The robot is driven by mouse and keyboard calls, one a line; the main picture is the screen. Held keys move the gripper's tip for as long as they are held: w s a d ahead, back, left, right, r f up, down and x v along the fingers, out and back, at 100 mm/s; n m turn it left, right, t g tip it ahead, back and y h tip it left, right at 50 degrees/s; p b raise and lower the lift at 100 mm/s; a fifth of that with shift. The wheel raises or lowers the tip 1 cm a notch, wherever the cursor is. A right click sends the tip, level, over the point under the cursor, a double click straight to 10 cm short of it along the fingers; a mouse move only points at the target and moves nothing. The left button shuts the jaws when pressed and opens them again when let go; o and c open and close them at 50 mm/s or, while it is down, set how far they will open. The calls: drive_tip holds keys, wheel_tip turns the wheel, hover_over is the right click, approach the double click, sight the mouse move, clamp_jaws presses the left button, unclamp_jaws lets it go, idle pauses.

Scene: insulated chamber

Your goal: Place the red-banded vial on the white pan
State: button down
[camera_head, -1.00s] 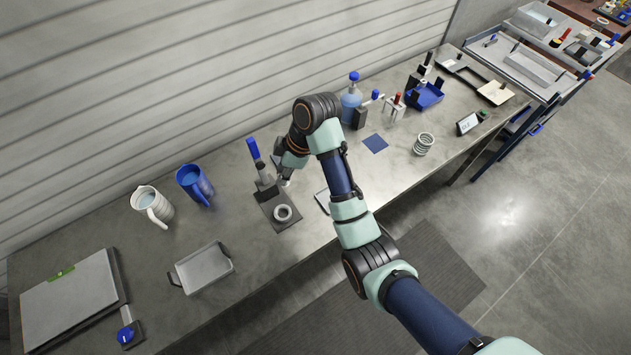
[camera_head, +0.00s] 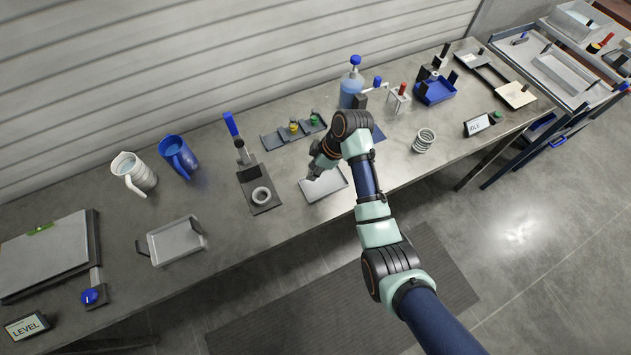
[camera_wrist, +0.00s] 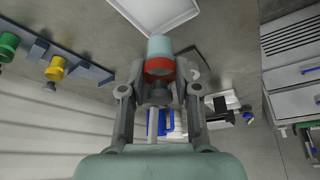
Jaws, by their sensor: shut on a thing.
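The red-banded vial (camera_wrist: 160,68) has a pale blue end and a red band. In the wrist view it sits between the fingers of my gripper (camera_wrist: 158,90), which is shut on it. The vial is hidden in the head view. I cannot tell its height above the pan.
A grey rack (camera_head: 272,141) with a yellow vial (camera_head: 294,127) and a green vial (camera_head: 314,118) stands behind my gripper. A black stand with a blue lever (camera_head: 246,165) and a ring (camera_head: 261,195) is to the left. A blue bottle (camera_head: 351,88) stands behind.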

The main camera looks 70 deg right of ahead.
drive_tip(key=shift+f+b, duration=0.5)
drive_tip(key=shift+f, duration=3)
drive_tip(key=shift+f, duration=0.15)
drive_tip(key=c, duration=0.8)
unclamp_jaws()
drive_tip(key=shift+c, duration=0.2)
drive_tip(key=p+v, duration=0.2)
drive_tip(key=v, duration=1)
drive_tip(key=shift+s, duration=0.1)
